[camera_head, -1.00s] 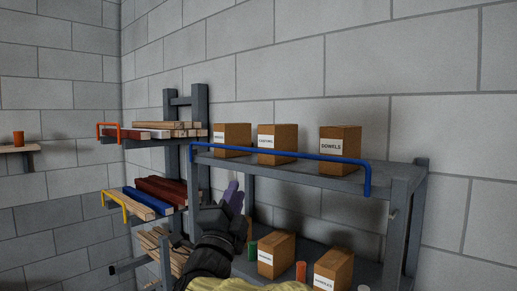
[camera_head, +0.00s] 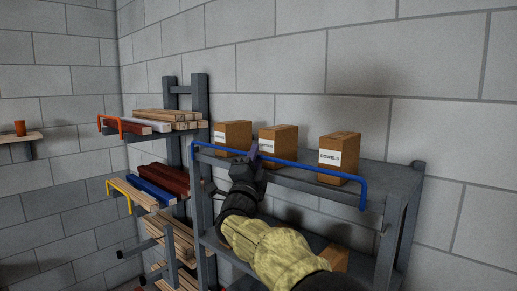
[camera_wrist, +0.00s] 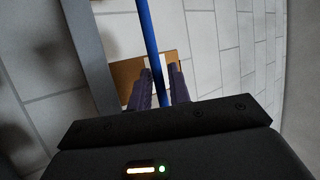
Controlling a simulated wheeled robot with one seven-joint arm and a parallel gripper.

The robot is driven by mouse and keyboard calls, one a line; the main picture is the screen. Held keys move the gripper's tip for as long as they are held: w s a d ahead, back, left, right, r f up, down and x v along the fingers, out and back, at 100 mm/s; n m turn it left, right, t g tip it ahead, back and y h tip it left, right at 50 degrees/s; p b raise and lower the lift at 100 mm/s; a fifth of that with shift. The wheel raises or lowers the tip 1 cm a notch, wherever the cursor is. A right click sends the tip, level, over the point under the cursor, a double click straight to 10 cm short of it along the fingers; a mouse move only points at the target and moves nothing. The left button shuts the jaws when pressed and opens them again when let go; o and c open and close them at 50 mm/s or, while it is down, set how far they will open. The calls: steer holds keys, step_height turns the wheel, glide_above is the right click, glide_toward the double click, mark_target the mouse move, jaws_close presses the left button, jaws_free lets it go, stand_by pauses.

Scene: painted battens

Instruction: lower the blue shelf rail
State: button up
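The blue shelf rail (camera_head: 310,168) runs along the front of the grey shelf's upper board, with both ends bent downward. It passes in front of the boxes' lower parts. My gripper (camera_head: 252,154) is at the rail, left of its middle. In the wrist view the blue rail (camera_wrist: 149,40) passes between the two purple fingers of my gripper (camera_wrist: 160,72). The fingers stand apart, one on each side, with narrow gaps beside the rail at the tips. My forearm hides much of the lower shelf.
Cardboard boxes stand on the upper board: a left one (camera_head: 232,136), a middle one (camera_head: 278,143) and the dowels box (camera_head: 339,157). A timber rack (camera_head: 200,100) stands to the left, with an orange rail (camera_head: 110,118) and a yellow rail (camera_head: 120,189).

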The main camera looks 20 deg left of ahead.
steer(key=shift+w+r, duration=0.1)
steer(key=shift+w, duration=0.1)
jaws_close()
steer(key=shift+w+d, duration=0.1)
steer(key=shift+d, duration=0.15)
steer(key=shift+a, duration=0.15)
steer(key=shift+b, duration=0.35)
steer(key=shift+s+y+b, duration=0.25)
steer(key=shift+y+b, duration=0.05)
steer(key=shift+b, duration=0.15)
